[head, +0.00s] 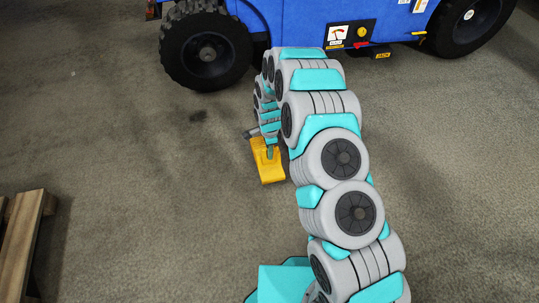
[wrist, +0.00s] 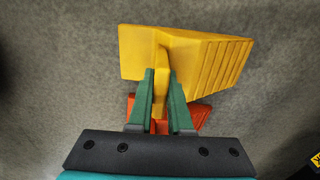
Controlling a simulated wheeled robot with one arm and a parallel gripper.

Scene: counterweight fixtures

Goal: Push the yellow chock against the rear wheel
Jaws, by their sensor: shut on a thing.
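The yellow chock (head: 270,172) is on or just above the concrete floor, in front of the blue vehicle's left wheel and to its right, with a clear gap between them. In the wrist view the chock (wrist: 185,55) shows its ribbed face on the right. My gripper (wrist: 162,80) has its green fingers shut on the chock's upright yellow handle. In the head view my gripper (head: 269,149) is partly hidden by my arm. The vehicle's left wheel (head: 206,50) and right wheel (head: 470,18) both show; I cannot tell which is the rear one.
The blue vehicle (head: 300,20) spans the top of the head view. A wooden pallet (head: 22,240) lies at the lower left. An orange piece (wrist: 200,115) shows behind my fingers. The floor between chock and left wheel is clear.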

